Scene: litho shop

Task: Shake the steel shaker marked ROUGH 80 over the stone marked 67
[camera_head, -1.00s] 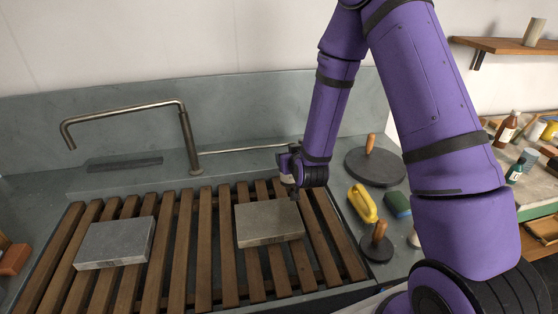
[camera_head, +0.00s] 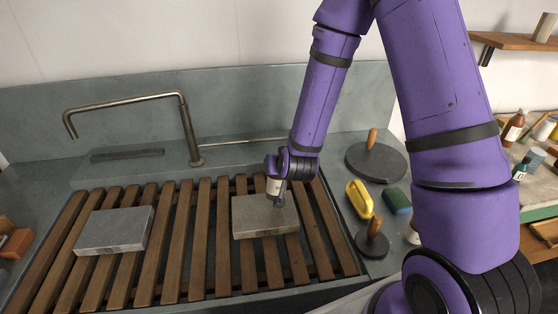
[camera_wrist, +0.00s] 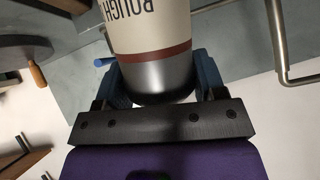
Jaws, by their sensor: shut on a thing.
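My gripper (camera_head: 276,192) is shut on the shaker (camera_head: 272,187), which has a pale label. In the wrist view the shaker (camera_wrist: 150,45) shows a cream label reading ROUGH, a dark red band and a dark steel end between my blue fingers; the number is out of view. The gripper and shaker are over the back part of the right-hand brownish-grey stone (camera_head: 250,222) on the slats. A lighter grey stone (camera_head: 115,230) lies on the slats at left. Marks on both front faces are too small to read.
A bent metal tap (camera_head: 188,135) stands behind the wooden slats (camera_head: 205,245). To the right are a large dark disc with a wooden handle (camera_head: 375,165), a smaller one (camera_head: 372,242), a yellow item (camera_head: 359,200) and a green-blue block (camera_head: 397,201). Bare slats separate the stones.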

